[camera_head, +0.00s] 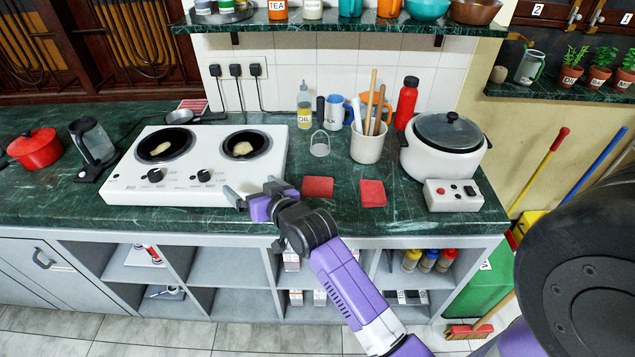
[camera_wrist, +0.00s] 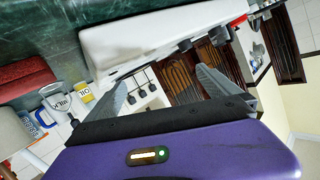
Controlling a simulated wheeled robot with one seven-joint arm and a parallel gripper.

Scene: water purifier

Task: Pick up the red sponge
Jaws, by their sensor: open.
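Two flat red sponges lie on the green marble counter, a left one (camera_head: 318,187) and a right one (camera_head: 372,193). My gripper (camera_head: 252,193) is open and empty at the counter's front edge, to the left of both sponges and beside the stove's front right corner. In the wrist view my gripper (camera_wrist: 160,78) has its fingers spread, with no sponge between them. A red sponge (camera_wrist: 24,80) shows at the left edge of that view; I cannot tell which of the two it is.
A white two-plate stove (camera_head: 200,165) stands left of my gripper. Behind the sponges are a wire-handled item (camera_head: 320,145), a utensil crock (camera_head: 366,148) and an oil bottle (camera_head: 304,108). A white cooker (camera_head: 445,150) with a control box (camera_head: 454,195) stands at right. Open shelves lie below.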

